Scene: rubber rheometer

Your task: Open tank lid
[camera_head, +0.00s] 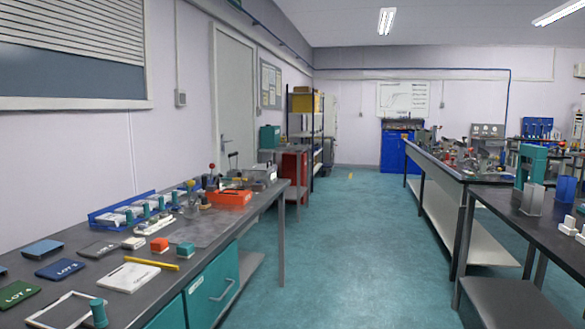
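I cannot make out a tank or its lid for certain. A teal box (270,137) with its top closed stands at the back, beside the shelving; I cannot tell whether it is a tank. A grey container (262,175) sits at the far end of the left bench and is too small to identify. My gripper and arm are not in view.
Benches with equipment, including a teal press (530,166), stand at right. The aisle floor (345,235) between is clear.

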